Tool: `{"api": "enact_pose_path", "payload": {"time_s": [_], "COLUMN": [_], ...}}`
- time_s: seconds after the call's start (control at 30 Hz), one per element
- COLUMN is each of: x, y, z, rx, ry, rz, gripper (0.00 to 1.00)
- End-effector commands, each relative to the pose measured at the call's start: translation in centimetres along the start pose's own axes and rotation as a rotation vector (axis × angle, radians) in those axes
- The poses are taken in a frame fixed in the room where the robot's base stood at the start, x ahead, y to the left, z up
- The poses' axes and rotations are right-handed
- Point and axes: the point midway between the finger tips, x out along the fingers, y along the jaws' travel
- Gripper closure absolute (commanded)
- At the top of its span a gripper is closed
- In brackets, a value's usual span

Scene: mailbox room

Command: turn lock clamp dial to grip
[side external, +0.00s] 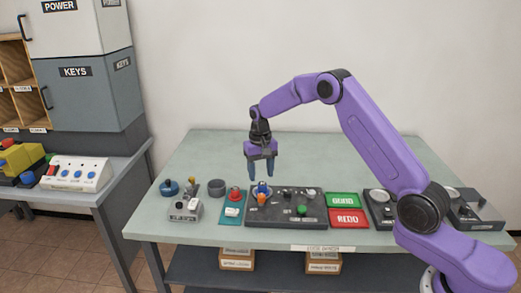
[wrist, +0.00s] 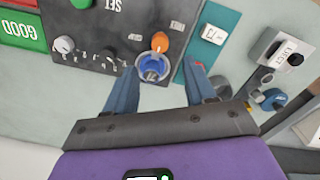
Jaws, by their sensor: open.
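A dark control panel (side external: 283,219) lies on the table; it also shows in the wrist view (wrist: 85,30). I cannot read which control is the lock clamp dial. My gripper (side external: 261,172) points down above this corner, apart from the panel. Its blue fingers are open and empty. In the wrist view, the ring appears between the fingertips (wrist: 167,72).
Grey dials (wrist: 65,44) and a green knob (side external: 302,210) share the panel. A teal plate (side external: 232,211) and a grey box (side external: 185,209) stand to its left. Green GOOD (side external: 343,200) and red REDO (side external: 348,218) trays lie right. The table behind is clear.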

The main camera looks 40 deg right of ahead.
Motion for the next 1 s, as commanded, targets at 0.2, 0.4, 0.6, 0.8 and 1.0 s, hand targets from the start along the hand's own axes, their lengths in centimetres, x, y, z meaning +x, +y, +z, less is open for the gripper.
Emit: {"api": "enact_pose_path", "payload": {"time_s": [0.2, 0.4, 0.6, 0.8, 1.0], "x": [-4.6, -7.4, -8.4, -8.5, -8.7], "y": [-0.1, -0.1, -0.1, -0.1, -0.4], "z": [-0.1, 0.0, 0.0, 0.0, 0.5], "rx": [0.000, 0.000, 0.000, 0.000, -0.018], "ry": [0.003, 0.001, -0.001, -0.001, -0.001], "rz": [-0.001, -0.001, 0.000, 0.000, 0.000], "gripper": [0.45, 0.45, 0.45, 0.45, 0.45]}}
